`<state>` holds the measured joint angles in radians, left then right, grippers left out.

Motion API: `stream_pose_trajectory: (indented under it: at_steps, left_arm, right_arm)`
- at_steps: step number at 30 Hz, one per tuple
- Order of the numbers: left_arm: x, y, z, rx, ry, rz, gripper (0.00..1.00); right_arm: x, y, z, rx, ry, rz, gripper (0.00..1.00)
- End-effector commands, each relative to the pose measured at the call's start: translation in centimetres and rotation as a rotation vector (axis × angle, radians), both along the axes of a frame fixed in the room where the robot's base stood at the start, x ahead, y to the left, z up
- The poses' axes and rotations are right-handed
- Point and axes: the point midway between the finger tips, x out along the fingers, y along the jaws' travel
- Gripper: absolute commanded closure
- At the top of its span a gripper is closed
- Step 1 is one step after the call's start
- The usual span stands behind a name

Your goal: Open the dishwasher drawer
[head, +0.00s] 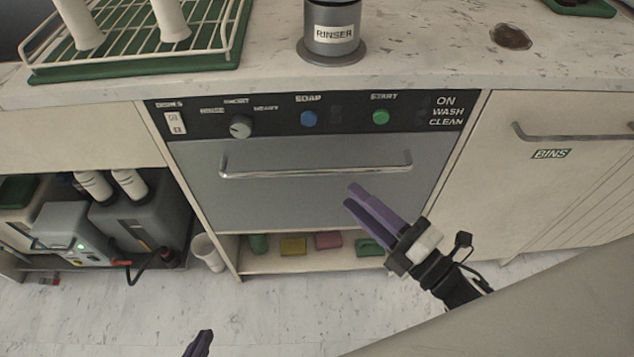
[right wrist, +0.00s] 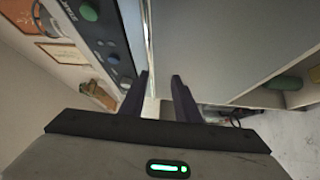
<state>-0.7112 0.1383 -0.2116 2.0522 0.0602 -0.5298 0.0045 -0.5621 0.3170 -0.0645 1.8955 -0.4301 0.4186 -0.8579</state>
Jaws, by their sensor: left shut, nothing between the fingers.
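The dishwasher drawer (head: 270,198) is a grey front panel under a black control strip, and it looks closed. Its long silver bar handle (head: 315,169) runs across the upper part; the bar also shows in the right wrist view (right wrist: 149,35). My right gripper (head: 352,196) has purple fingers held apart and empty. In the head view its tips are just below the right half of the handle. In the right wrist view the fingers (right wrist: 161,80) point toward the bar, with no contact visible. My left gripper (head: 207,334) shows only as a purple fingertip at the bottom edge, shut and empty.
A rinser (head: 333,42) and a green tray with a wire rack (head: 140,65) stand on the counter above. An open shelf with sponges (head: 293,247) lies below the drawer. A bins cabinet handle (head: 570,137) is at right. The floor in front is mostly clear.

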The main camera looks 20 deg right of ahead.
Motion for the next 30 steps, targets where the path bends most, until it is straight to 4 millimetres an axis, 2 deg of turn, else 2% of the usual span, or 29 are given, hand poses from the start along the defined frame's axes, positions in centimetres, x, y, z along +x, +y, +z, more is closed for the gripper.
stream_pose_trajectory:
  at_steps: [1, 6, 21, 30]
  left_arm:
    - [0.1, 0.0, -0.7, 0.0, -0.002, -0.002, 1.0]
    - [0.3, 0.0, -0.3, -0.001, -0.012, -0.005, 1.0]
    - [0.3, 0.0, -0.3, -0.002, -0.013, -0.005, 1.0]
    - [0.3, 0.0, -0.3, -0.002, -0.013, -0.004, 1.0]
  right_arm:
    - [-0.1, 0.2, -0.1, -0.067, -0.066, 0.031, 0.71]
    - [0.2, 1.2, 1.0, -0.159, -0.163, 0.075, 0.71]
    - [7.3, 5.2, 2.3, -0.153, -0.162, 0.075, 0.71]
    - [8.4, 5.8, 2.4, -0.154, -0.157, 0.074, 0.71]
